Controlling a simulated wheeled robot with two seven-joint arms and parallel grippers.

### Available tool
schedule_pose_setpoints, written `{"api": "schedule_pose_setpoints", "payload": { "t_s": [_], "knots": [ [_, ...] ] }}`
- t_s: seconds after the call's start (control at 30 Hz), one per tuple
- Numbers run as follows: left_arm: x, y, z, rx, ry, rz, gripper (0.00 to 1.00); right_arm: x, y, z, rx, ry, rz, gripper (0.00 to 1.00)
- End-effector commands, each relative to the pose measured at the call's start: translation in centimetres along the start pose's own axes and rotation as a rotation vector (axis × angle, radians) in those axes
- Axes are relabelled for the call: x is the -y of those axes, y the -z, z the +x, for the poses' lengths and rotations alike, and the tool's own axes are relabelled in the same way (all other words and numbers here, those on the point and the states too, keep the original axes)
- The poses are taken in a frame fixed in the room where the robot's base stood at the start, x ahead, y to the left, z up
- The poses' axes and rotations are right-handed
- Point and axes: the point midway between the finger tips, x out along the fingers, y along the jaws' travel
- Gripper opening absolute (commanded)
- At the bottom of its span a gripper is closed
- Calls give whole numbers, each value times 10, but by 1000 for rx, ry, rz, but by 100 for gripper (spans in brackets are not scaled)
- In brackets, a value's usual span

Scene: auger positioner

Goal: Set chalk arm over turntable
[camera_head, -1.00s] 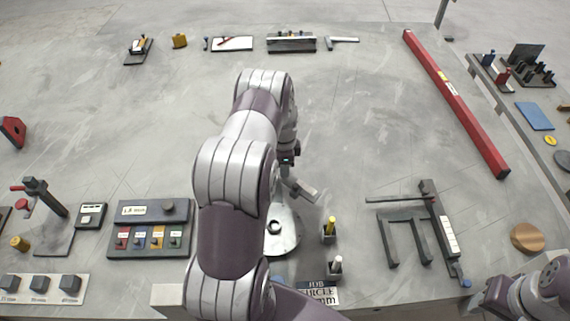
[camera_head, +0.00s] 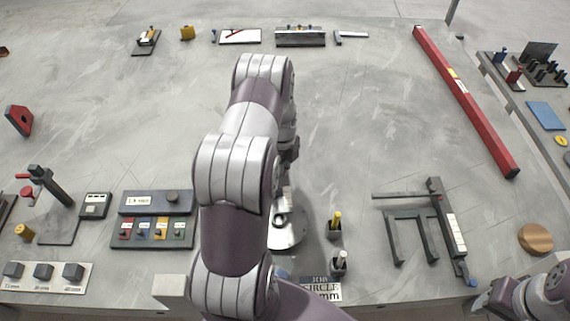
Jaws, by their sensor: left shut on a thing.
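The turntable, a silver disc (camera_head: 288,238) with a small dark hub, lies at the front middle, partly covered by my left arm. My left gripper (camera_head: 284,186) is just behind the disc, mostly hidden by my own arm. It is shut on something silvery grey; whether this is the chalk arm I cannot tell. A yellow chalk-like stick (camera_head: 336,217) stands in a dark holder right of the disc, and a pale-tipped one (camera_head: 341,258) stands nearer. Only links of my right arm show at the lower right; its gripper is not visible.
A dark frame (camera_head: 421,216) with a white scale lies right of the disc. A job card (camera_head: 321,287) lies in front. A button panel (camera_head: 153,221) and a post with a red clamp (camera_head: 50,187) stand left. A long red bar (camera_head: 466,100) lies far right. The table's middle is clear.

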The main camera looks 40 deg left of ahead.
Motion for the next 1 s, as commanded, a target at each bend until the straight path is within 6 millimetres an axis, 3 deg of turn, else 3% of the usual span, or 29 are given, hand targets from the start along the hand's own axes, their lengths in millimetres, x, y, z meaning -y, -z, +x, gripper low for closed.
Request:
{"api": "schedule_pose_setpoints", "payload": {
  "t_s": [0.67,0.7,0.73,1.0],
  "knots": [
    [1,-4,-4,8,10,52,0,0,0,0,0,0,0,43],
    [2,-4,-4,8,10,52,36,0,0,0,0,0,0,43],
    [1,-4,-4,7,10,52,45,0,0,0,0,0,0,43],
    [0,-2,-2,3,4,52,48,0,0,0,0,0,0,43]
  ]
}}
